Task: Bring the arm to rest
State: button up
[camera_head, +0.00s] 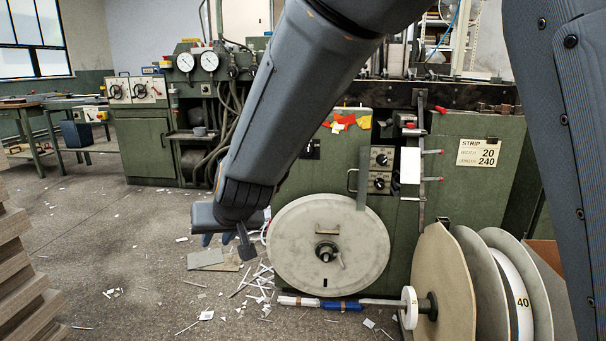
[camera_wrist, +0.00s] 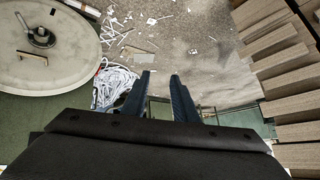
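My arm reaches down across the middle of the head view. My gripper (camera_head: 217,240) hangs low over the floor, left of the large round disc (camera_head: 328,276), its dark blue fingers partly hidden behind the wrist. In the wrist view my gripper (camera_wrist: 160,76) shows two separate fingers with a clear gap and nothing between them. It is open and empty. I see no contact between the fingers and anything around them.
The green machine (camera_head: 433,205) with the disc stands close behind and right of my gripper. Reels (camera_head: 447,285) stand at the lower right. Stacked boards (camera_head: 15,270) are at the left edge, and in the wrist view (camera_wrist: 296,92). Paper scraps litter the open floor (camera_head: 110,240).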

jog(key=s+d+f+n+g+h, duration=0.1)
jog(key=s+d+f+g+h, duration=0.1)
jog(key=s+d, duration=0.55)
jog(key=s+d+f+n+g+h, duration=0.1)
jog(key=s+d+f+g, duration=0.25)
jog(key=s, duration=0.75)
jog(key=s+d+f+n+g+h, duration=0.1)
jog(key=s+d+h, duration=0.1)
jog(key=s+d, duration=0.6)
jog(key=d+r+m+p, duration=0.3)
jog(key=d+r+p, duration=0.6)
jog(key=r+p, duration=0.4)
jog(key=d+r+m+p, duration=0.4)
jog(key=d+r+p, duration=0.6)
jog(key=r+p, duration=0.4)
jog(key=shift+s+p, duration=0.35)
jog(key=shift+p, duration=0.7)
jog(key=shift+s+f, duration=0.1)
